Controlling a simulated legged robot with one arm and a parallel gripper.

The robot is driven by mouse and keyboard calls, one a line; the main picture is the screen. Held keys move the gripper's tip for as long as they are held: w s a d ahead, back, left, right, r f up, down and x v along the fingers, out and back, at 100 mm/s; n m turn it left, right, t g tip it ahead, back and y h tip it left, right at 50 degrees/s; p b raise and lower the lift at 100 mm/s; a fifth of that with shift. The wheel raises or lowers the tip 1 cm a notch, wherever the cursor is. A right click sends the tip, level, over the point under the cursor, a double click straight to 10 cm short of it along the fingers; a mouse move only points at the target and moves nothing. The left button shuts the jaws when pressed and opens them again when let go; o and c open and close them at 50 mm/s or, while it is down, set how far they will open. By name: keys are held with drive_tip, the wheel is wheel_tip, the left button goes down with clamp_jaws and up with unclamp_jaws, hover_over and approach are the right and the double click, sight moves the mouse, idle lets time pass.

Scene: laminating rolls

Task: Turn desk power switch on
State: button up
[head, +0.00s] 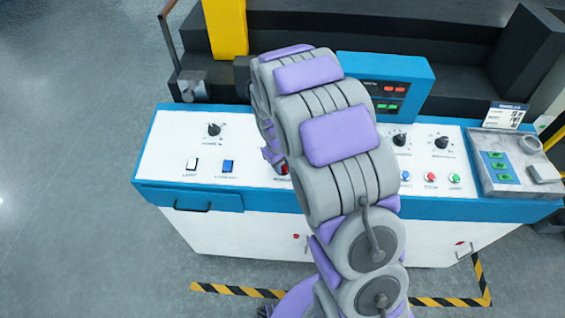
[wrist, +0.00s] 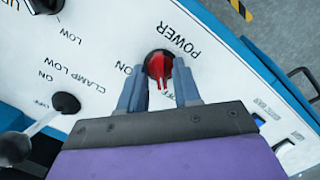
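The power switch is a red rotary knob (wrist: 160,65) on a white desk panel, with the word POWER printed beside it. ON is printed to its left and OFF, partly covered, below it. Its red pointer is aimed down in the wrist view, toward the OFF side. My gripper (wrist: 159,85) is open, with one grey-blue finger on each side of the knob's pointer; I cannot tell whether either finger touches it. In the head view a little of the red switch (head: 284,169) shows beside my arm, which hides the area around it.
The white and blue desk (head: 170,140) has black knobs, a white button (head: 191,164), a blue button (head: 227,166) and small lamps. A black lever (wrist: 30,135) stands left of my gripper in the wrist view. A display box (head: 420,72) rises behind.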

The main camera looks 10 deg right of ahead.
drive_tip(key=shift+a, duration=0.15)
drive_tip(key=shift+c, duration=0.7)
clamp_jaws()
drive_tip(key=shift+m, duration=0.3)
drive_tip(key=m, duration=0.1)
drive_tip(key=m+p, duration=0.1)
drive_tip(key=m, duration=0.1)
drive_tip(key=shift+d+r+m, duration=0.1)
drive_tip(key=shift+d+m, duration=0.1)
drive_tip(key=shift+m, duration=0.1)
drive_tip(key=m+y+p, duration=0.1)
drive_tip(key=m+p, duration=0.1)
drive_tip(key=m, duration=0.2)
drive_tip(key=shift+d, duration=0.15)
drive_tip(key=m+p, duration=0.2)
drive_tip(key=m, duration=0.3)
drive_tip(key=shift+d+m+y+p, duration=0.1)
drive_tip(key=shift+m+y+p, duration=0.2)
drive_tip(key=shift+p, duration=0.05)
drive_tip(key=shift+s+m+t+p, duration=0.15)
drive_tip(key=shift+m+t+p, duration=0.15)
drive_tip(key=shift+m+p, duration=1.25)
drive_tip(key=shift+m+b, duration=0.35)
drive_tip(key=shift+m, duration=0.3)
